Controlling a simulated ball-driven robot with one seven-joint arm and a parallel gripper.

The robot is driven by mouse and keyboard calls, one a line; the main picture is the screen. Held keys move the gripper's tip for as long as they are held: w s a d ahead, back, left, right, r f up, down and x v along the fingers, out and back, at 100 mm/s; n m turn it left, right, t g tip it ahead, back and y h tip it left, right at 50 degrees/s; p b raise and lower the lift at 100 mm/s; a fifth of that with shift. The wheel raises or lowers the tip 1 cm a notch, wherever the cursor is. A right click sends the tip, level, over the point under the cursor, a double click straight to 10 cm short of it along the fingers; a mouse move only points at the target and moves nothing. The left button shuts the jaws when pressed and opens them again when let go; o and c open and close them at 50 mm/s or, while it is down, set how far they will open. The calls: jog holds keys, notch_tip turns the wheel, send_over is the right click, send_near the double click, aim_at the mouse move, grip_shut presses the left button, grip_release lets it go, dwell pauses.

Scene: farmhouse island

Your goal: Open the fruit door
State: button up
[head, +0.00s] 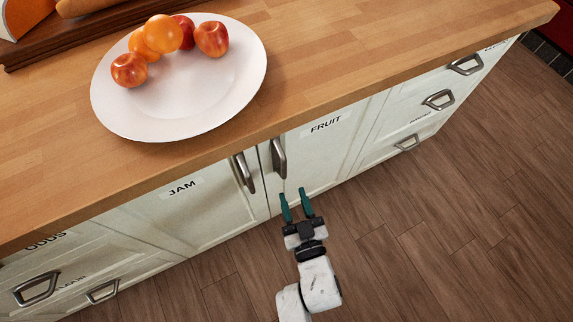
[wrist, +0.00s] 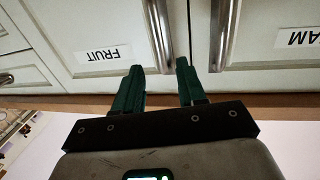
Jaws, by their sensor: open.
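The fruit door (head: 325,150) is a pale cabinet door labelled FRUIT, and it looks shut. Its metal bar handle (head: 279,158) stands upright near its left edge. My gripper (head: 293,193) is open and empty, with two green fingers pointing at the door front just below that handle. In the wrist view, which shows the labels upside down, the fruit door (wrist: 80,25) is at left. Its handle (wrist: 157,35) lies between and beyond the fingertips (wrist: 159,67). The fingers look apart from the handle; the exact gap in depth cannot be told.
The jam door (head: 190,205) is beside it, its handle (head: 244,172) close to the fruit handle. Drawers with metal pulls flank both doors. Above, the wooden countertop (head: 330,55) overhangs slightly and holds a white plate (head: 190,105) of fruit. The wooden floor (head: 430,230) at right is clear.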

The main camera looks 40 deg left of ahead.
aim_at(285, 170)
jog(key=b+x, duration=0.1)
jog(key=x, duration=0.8)
jog(key=shift+w+a, duration=0.2)
jog(key=shift+a, duration=0.05)
jog(key=shift+c, duration=0.3)
grip_shut()
